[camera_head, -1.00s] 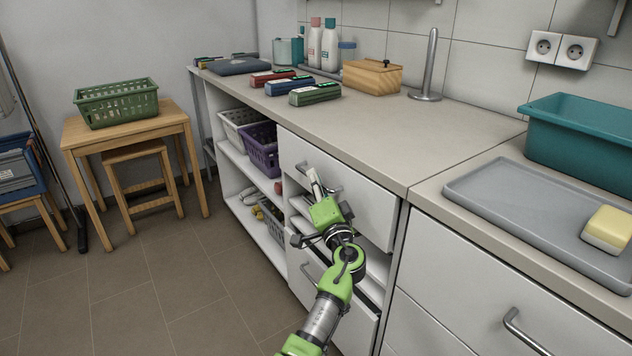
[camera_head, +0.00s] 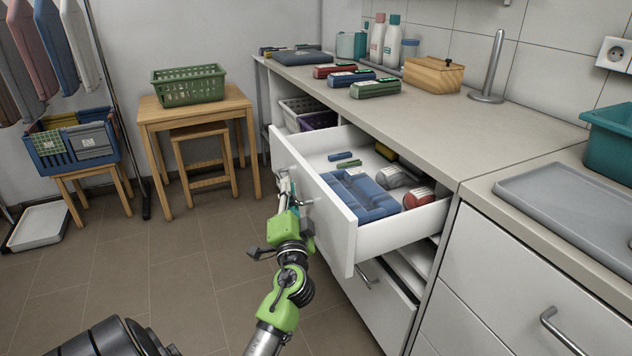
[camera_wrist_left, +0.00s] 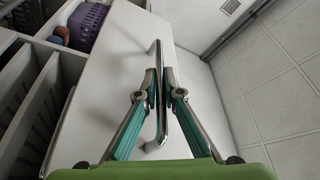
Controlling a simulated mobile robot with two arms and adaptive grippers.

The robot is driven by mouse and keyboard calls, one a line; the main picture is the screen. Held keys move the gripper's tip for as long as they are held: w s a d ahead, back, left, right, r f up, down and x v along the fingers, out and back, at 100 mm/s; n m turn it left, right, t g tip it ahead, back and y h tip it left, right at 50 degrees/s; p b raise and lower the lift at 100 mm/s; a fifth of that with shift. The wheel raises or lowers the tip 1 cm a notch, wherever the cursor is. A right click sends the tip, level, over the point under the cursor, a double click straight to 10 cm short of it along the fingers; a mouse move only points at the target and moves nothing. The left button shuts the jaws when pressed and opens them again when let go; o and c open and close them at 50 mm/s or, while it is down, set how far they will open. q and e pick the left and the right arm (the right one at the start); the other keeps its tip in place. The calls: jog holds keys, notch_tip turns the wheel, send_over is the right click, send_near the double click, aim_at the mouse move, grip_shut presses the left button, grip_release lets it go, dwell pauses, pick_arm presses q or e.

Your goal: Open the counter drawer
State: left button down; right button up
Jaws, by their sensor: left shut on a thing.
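The counter drawer (camera_head: 347,217) is pulled well out from under the counter in the head view. Inside it lie a folded blue cloth, grey and red rolls and small blue and green items. My left gripper (camera_head: 286,187) is at the drawer's front face. In the left wrist view my left gripper (camera_wrist_left: 161,88) has its fingers closed around the bar handle (camera_wrist_left: 185,120) of the white drawer front (camera_wrist_left: 115,75). In the head view the gripper mostly hides the handle. My right gripper is not in view.
The grey-beige countertop (camera_head: 440,135) holds coloured boxes, bottles and a wooden box (camera_head: 433,75). A lower drawer with a handle (camera_head: 368,277) sits below. A wooden table with a green basket (camera_head: 188,84) stands at the left. The floor (camera_head: 170,270) before the counter is clear.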

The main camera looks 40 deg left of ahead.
pick_arm(q)
jog(key=s+a, duration=0.2)
jog(key=s, duration=0.4)
jog(key=shift+a, duration=0.2)
jog(key=shift+f, duration=0.1)
jog(key=c, duration=2.4)
grip_release()
jog(key=shift+c, duration=0.2)
jog(key=v, duration=0.7)
jog(key=shift+s+d, duration=0.15)
